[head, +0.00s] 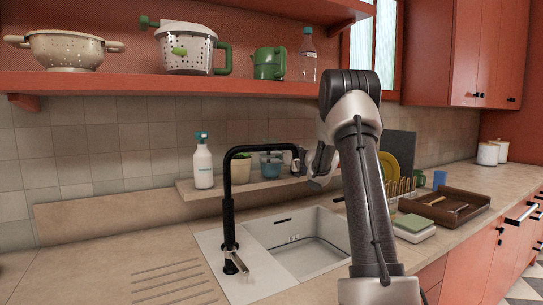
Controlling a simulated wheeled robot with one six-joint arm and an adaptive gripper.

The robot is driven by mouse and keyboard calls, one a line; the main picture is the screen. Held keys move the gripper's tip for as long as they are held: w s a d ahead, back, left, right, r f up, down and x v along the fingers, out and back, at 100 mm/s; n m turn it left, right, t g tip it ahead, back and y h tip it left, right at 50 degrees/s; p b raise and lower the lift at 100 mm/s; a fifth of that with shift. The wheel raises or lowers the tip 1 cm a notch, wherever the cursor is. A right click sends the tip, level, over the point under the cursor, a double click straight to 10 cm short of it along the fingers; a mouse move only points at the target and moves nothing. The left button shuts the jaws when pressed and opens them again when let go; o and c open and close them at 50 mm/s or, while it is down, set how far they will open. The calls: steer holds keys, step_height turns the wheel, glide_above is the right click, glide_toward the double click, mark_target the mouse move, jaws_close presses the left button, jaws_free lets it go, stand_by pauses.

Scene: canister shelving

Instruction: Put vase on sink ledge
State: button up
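The sink ledge (240,188) is a beige shelf along the tiled wall behind the sink. A small blue vase-like vessel (271,167) appears on or just above the ledge, right of a beige pot (238,170); the black faucet crosses in front of its top. My gripper (297,158) is at the vessel's right side, pointing left, with dark fingers close to it. The faucet and my own arm partly hide the fingers. I cannot tell whether they touch or grip the vessel, or whether its base rests on the ledge.
A white spray bottle (203,163) stands at the ledge's left. The tall black faucet (229,205) rises before the ledge, beside the sink basin (305,245). A red shelf (130,83) hangs above. A brown tray (445,212) sits right; the left counter is clear.

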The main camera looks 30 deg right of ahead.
steer(key=shift+r, duration=0.15)
steer(key=v, duration=0.7)
steer(key=shift+s, duration=0.2)
steer(key=shift+d, duration=0.15)
steer(key=s+d+r+m+g+h, duration=0.1)
steer(key=s+r+m+h, duration=0.1)
steer(key=s+r+h, duration=0.35)
steer(key=s+r+m+g+h, duration=0.2)
steer(key=s+h, duration=0.4)
steer(key=s, duration=0.2)
steer(key=s+a+f+g+y, duration=0.1)
steer(key=s+a+f+g, duration=0.2)
steer(key=s, duration=0.7)
steer(key=s+a+f+g+y, duration=0.1)
steer(key=s+a+f+g, duration=0.2)
steer(key=s+a+f, duration=0.4)
steer(key=s+a+f+m+g+y, duration=0.1)
steer(key=s+a+f, duration=0.4)
steer(key=s, duration=0.8)
steer(key=a+g+y, duration=0.1)
steer(key=a+g, duration=0.1)
steer(key=shift+s+a, duration=0.25)
steer(key=shift+a, duration=0.1)
